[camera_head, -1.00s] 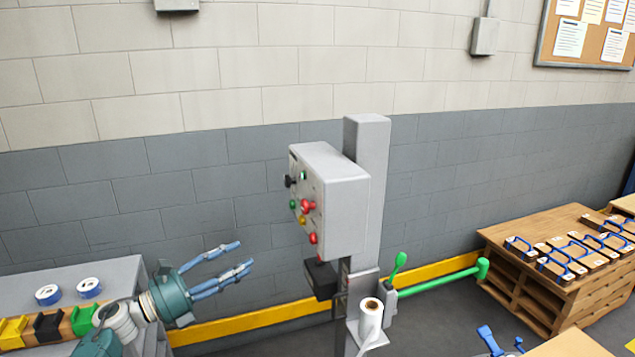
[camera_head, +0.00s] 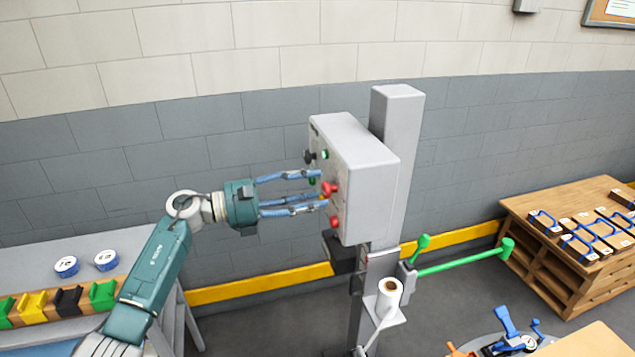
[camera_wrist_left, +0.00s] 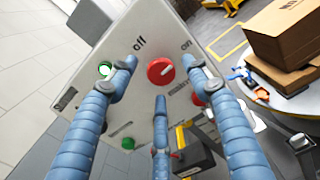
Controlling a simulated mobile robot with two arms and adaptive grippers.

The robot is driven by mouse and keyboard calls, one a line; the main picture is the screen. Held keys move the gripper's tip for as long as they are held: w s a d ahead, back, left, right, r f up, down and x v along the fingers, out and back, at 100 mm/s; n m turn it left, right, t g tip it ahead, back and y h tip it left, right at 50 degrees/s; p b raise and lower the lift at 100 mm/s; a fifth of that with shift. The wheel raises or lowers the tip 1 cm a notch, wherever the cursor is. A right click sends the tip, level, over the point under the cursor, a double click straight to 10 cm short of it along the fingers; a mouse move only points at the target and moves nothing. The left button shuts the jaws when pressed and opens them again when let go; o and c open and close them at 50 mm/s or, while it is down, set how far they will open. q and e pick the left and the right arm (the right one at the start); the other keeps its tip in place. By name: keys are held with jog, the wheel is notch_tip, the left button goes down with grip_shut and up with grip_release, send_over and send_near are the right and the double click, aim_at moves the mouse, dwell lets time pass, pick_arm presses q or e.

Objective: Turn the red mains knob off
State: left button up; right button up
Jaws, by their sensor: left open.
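The red mains knob (camera_wrist_left: 160,71) sits on the grey panel face (camera_wrist_left: 146,30) in the left wrist view. Its white pointer mark points toward the printed "on", with "off" at its upper left. In the head view the red knob (camera_head: 329,188) sticks out of the control box (camera_head: 365,165). My left gripper (camera_head: 322,190) is open, its blue fingers reaching to the panel. In the left wrist view the gripper (camera_wrist_left: 158,75) has one fingertip left of the knob, one right, and one below. I see gaps around the knob; contact cannot be told. My right gripper is not in view.
Another red control (camera_head: 335,222) and a black knob (camera_head: 309,157) are on the same panel. A grey post (camera_head: 398,130) carries the box. A green lever (camera_head: 419,245) and a paper roll (camera_head: 389,290) are below. A wooden bench (camera_head: 540,235) stands right.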

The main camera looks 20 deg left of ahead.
pick_arm(q)
jog(key=shift+x, duration=0.8)
jog(key=shift+c, duration=0.8)
jog(key=c, duration=1)
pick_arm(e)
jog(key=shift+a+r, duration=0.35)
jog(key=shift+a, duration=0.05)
